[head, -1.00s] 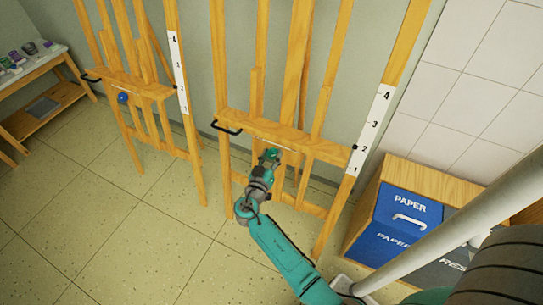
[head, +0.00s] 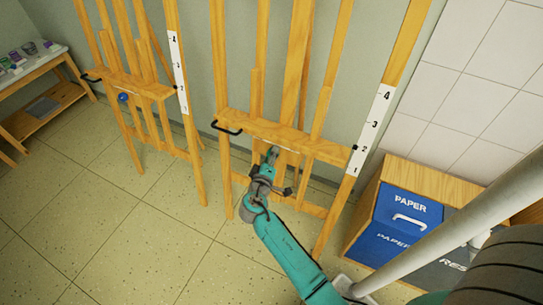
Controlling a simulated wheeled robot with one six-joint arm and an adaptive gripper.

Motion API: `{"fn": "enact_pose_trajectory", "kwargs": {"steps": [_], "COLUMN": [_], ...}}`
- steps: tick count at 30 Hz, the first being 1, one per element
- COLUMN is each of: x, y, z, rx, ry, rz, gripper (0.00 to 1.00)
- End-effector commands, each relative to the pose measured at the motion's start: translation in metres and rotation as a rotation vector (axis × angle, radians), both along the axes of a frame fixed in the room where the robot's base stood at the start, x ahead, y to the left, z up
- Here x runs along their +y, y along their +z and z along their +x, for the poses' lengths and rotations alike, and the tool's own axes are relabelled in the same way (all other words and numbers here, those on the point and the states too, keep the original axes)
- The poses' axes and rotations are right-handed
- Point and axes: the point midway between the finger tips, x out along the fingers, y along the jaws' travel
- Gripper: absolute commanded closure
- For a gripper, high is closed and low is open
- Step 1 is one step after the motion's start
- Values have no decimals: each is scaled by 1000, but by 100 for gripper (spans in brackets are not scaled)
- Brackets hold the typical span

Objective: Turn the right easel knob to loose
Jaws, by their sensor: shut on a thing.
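The right easel (head: 305,146) is a wooden frame with a numbered white scale on its right post and a black handle at its left. My gripper (head: 272,155) is at the middle of its crossbar, just below the ledge. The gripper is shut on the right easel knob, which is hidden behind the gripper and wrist. The left easel (head: 147,90) stands to the left, with its blue knob (head: 124,98) in plain view below its crossbar.
A blue paper bin (head: 408,214) in a wooden cabinet stands at the right. A table with small jars (head: 30,50) is at the far left. The tiled floor (head: 130,220) is clear to the left of my arm.

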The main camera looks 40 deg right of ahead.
Motion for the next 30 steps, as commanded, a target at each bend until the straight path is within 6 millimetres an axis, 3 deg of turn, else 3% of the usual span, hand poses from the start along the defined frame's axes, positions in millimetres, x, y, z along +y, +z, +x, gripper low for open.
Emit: {"fn": "enact_pose_trajectory", "kwargs": {"steps": [30], "x": [1], "y": [1], "z": [2], "rx": [864], "ry": [165], "rz": [-316], "gripper": [92]}}
